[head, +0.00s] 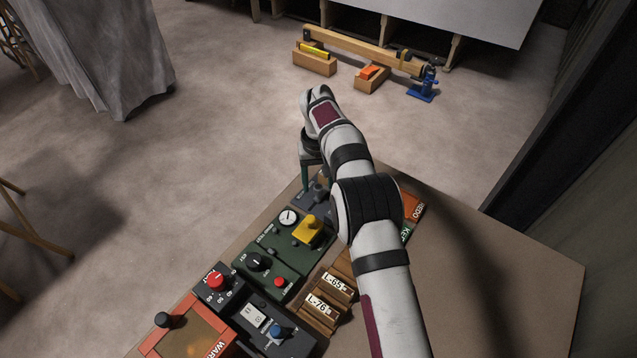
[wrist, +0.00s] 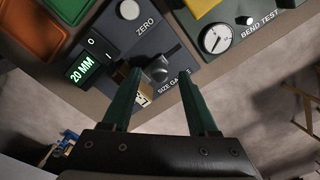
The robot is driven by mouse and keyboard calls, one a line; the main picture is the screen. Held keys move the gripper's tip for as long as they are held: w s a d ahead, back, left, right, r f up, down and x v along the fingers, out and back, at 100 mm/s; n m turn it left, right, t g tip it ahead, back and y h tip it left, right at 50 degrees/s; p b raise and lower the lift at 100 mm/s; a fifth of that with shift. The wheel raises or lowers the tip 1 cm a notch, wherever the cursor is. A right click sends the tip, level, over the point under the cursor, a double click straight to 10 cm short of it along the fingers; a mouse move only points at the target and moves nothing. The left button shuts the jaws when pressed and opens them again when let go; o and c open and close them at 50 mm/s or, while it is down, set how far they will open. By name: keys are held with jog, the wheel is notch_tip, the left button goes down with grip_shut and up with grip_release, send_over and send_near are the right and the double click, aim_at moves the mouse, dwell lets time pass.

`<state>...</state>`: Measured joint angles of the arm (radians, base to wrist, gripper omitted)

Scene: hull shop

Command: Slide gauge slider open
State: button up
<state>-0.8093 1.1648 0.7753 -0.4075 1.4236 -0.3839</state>
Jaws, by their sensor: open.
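The size gauge is a dark grey panel (wrist: 146,45) with ZERO lettering and a lit green 20 MM display (wrist: 85,68). Its slider is a grey rounded knob (wrist: 157,68) beside a dark slot. In the wrist view my gripper (wrist: 161,80) is open, with one green finger on each side of the knob in the picture. I cannot tell whether either finger touches it. In the head view my gripper (head: 312,168) is over the grey gauge panel (head: 306,203) at the bench's far end, and my arm hides part of that area.
A dark green bend test panel with a white dial (head: 288,217) and a yellow block (head: 308,231) sits close beside the gauge. A red knob (head: 215,279), labelled blocks (head: 324,304) and an orange-framed box (head: 190,335) stand nearer. The bench's right side (head: 530,290) is clear.

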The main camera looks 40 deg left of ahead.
jog(key=shift+f, duration=0.75)
jog(key=shift+c, duration=0.2)
grip_shut()
jog(key=shift+r, duration=0.1)
dwell(0.5)
